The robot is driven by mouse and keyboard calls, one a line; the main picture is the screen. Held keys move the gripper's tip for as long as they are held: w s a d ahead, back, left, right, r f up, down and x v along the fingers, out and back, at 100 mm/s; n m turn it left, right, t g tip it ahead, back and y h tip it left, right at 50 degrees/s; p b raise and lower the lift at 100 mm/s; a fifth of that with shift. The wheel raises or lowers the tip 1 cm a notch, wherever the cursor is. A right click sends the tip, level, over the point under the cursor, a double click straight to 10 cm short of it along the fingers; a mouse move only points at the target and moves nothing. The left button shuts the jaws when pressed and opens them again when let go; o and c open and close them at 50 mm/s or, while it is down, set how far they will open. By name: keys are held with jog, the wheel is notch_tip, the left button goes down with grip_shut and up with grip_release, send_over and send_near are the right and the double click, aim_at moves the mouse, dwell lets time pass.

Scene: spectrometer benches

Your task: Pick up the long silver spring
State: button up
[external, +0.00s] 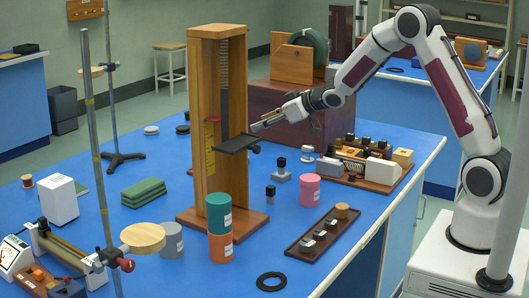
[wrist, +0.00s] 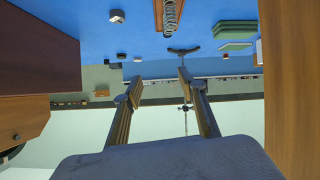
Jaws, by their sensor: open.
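The long silver spring (external: 224,70) hangs upright inside a tall wooden frame (external: 203,110), above a dark flat plate (external: 236,144). My gripper (external: 259,125) is beside the right side of the frame, just above and right of the dark plate. In the wrist view my gripper (wrist: 158,77) has its fingers spread with nothing between them. The coil lies beyond the fingertips and apart from them.
A wooden panel (wrist: 292,70) stands close at the right of the wrist view, and a brown block (wrist: 35,55) at its left. Teal and orange cylinders (external: 220,247) stand before the frame. A pink cylinder (external: 310,190) and a circuit board (external: 365,175) lie to the right.

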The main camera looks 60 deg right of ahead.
jog(key=w+f+y, duration=0.1)
jog(key=f, duration=0.3)
jog(key=w+f+y, duration=0.1)
jog(key=w+f, duration=0.1)
jog(key=f, duration=0.2)
jog(key=w+a+f+n+t+y, duration=0.1)
jog(key=f, duration=0.3)
jog(key=shift+w+f, duration=0.1)
jog(key=shift+w, duration=0.1)
jog(key=shift+w, duration=0.1)
jog(key=shift+x, duration=1.25)
jog(key=shift+a+f, duration=0.1)
jog(key=shift+a, duration=0.05)
jog(key=shift+x, duration=2.5)
jog(key=shift+a+f, duration=0.1)
jog(key=shift+a, duration=0.1)
jog(key=c, duration=1)
